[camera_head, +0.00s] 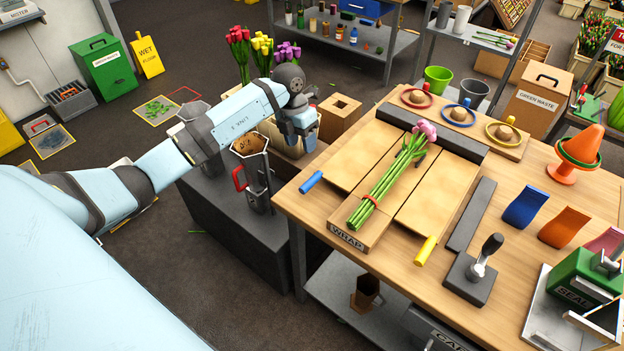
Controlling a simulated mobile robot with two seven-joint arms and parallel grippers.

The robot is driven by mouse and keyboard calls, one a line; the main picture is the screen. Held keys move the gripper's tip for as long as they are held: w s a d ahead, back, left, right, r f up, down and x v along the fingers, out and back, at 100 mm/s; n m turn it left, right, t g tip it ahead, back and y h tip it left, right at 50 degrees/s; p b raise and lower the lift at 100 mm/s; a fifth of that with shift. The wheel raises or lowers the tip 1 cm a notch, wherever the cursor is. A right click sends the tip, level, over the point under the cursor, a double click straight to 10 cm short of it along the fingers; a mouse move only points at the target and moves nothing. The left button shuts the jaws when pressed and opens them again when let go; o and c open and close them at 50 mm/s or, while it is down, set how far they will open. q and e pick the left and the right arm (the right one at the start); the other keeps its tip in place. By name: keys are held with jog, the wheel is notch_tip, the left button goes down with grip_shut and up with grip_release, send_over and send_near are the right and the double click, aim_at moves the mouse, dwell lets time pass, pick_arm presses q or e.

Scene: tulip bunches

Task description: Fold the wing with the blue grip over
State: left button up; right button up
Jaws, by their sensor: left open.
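The wrap board lies flat on the wooden table. Its left wing (345,166) carries the blue grip (311,182), which sticks out at the left near the table edge. Its right wing (437,201) carries a yellow grip (425,251). Both wings look spread flat. A bunch of pink tulips (385,180) with a red band lies on the middle panel between them. My left gripper (298,142) is open, beyond the table's left edge, above and apart from the blue grip; its fingers are partly hidden. My right gripper is not in view.
A dark bar (432,132) lies across the board's far end, with another dark strip (471,214) at its right. A stamp (476,274) and green sealer (583,276) stand at the table's right front. A cup with a red handle (250,165) stands below my left arm.

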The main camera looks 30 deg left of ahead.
aim_at(309, 180)
pick_arm(q)
jog(key=d+f, duration=0.1)
jog(key=f, duration=0.7)
jog(key=d+f, duration=0.1)
jog(key=f, duration=0.3)
jog(key=shift+s+d+f+p, duration=0.1)
jog(key=shift+d+f+p, duration=0.2)
jog(key=shift+f+p, duration=0.1)
jog(key=shift+r, duration=0.1)
jog(key=shift+c, duration=0.3)
grip_shut()
